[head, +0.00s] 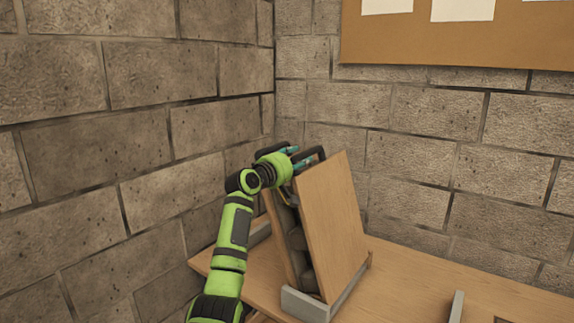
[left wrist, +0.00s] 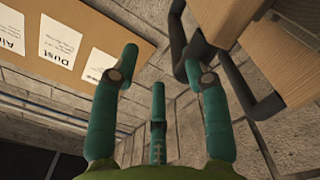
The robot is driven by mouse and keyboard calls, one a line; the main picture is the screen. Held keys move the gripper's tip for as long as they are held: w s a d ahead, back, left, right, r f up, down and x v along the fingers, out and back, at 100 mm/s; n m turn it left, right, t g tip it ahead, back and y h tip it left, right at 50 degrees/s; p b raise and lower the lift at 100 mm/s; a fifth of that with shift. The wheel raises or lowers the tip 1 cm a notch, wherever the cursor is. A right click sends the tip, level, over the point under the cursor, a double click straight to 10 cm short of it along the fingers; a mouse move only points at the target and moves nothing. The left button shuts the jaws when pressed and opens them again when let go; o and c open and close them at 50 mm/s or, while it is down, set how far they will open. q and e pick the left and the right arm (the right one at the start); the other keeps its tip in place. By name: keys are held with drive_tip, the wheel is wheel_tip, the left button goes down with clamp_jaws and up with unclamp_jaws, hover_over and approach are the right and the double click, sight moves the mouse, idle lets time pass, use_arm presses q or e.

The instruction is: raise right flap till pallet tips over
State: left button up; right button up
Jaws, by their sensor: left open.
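A wooden board (head: 333,225) stands steeply tilted on the table, with a second, narrower board edge (head: 282,238) to its left and dark rounded pieces between them. I cannot tell which part is the flap and which is the pallet. Dark handles (head: 310,156) show at the top. My left gripper (head: 298,157) is at the top of the boards, beside the handles. In the left wrist view its teal fingers (left wrist: 160,62) are spread open with nothing between them. A dark handle (left wrist: 240,88) and wooden pieces (left wrist: 225,18) lie just right of the fingers. My right gripper is not in view.
The boards rest on a wooden table (head: 410,285) with grey brackets (head: 318,308) at their foot and another grey bracket (head: 456,306) to the right. Block walls (head: 140,130) stand close behind and to the left. A notice board (head: 450,55) hangs on the back wall.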

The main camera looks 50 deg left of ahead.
use_arm(q)
drive_tip(key=v, duration=0.4)
drive_tip(key=shift+s, duration=0.4)
